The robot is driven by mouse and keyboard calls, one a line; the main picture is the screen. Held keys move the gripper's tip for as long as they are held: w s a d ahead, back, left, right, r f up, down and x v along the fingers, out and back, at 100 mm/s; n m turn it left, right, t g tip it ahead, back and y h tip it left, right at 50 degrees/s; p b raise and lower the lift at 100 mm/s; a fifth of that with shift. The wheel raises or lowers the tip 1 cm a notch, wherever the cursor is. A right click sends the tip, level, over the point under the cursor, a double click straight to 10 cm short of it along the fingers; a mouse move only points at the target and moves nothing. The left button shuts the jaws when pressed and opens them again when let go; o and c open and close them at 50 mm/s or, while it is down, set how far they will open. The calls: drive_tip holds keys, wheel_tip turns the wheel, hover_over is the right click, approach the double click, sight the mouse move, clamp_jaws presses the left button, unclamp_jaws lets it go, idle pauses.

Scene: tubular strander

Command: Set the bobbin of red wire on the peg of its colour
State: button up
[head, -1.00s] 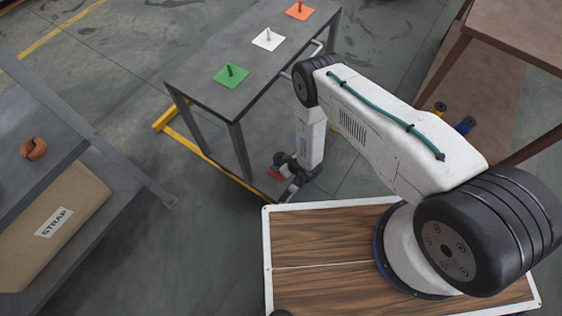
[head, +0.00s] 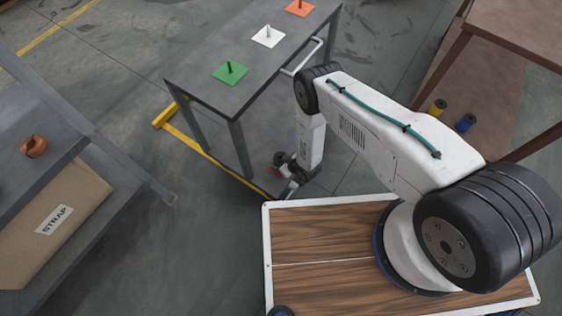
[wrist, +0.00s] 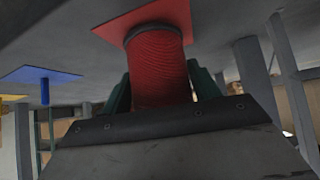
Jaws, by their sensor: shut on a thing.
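The bobbin of red wire (wrist: 160,72) sits between the green fingers of my gripper (wrist: 162,84), which is shut on it. The wrist view looks upside down, with the shelf along the top. The bobbin's far dark flange is at or very near a red square pad (wrist: 115,28). The red peg is hidden, so I cannot tell whether it is inside the bobbin. In the head view my gripper (head: 284,165) is low beside the grey table, partly hidden by my arm, with a little red showing.
A blue pad with its peg (wrist: 44,82) stands left in the wrist view. The grey table (head: 205,70) has green (head: 231,72), white (head: 268,36) and orange (head: 299,7) pads on top. Yellow (head: 438,108) and blue (head: 466,123) bobbins stand at right.

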drive_tip(key=shift+f, duration=0.15)
drive_tip(key=o, duration=1.3)
